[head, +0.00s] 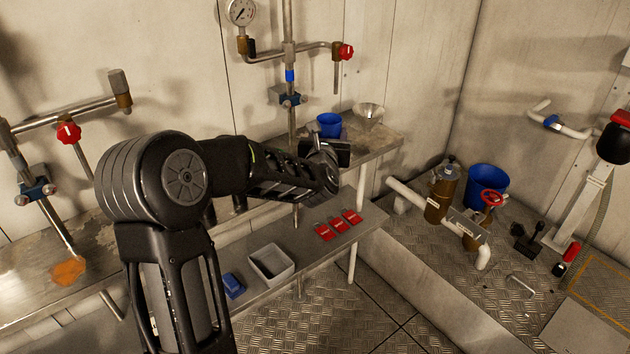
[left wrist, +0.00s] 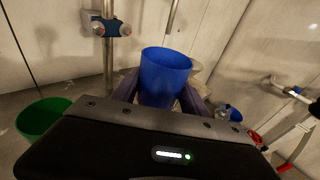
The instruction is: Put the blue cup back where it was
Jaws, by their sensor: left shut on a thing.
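The blue cup (head: 329,124) is upright at the right part of the metal counter (head: 385,145) in the head view, partly hidden behind my left gripper (head: 327,143). In the left wrist view the blue cup (left wrist: 165,76) stands between the two fingers of my left gripper (left wrist: 162,98), which is shut on it. The cup's lower part is hidden by the gripper body, so I cannot tell whether it touches the counter. My right gripper is not in view.
A pale funnel-like bowl (head: 368,114) sits just right of the cup. A green cup (left wrist: 42,118) is at left in the left wrist view. The lower shelf holds a grey bin (head: 271,264) and red pieces (head: 338,225).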

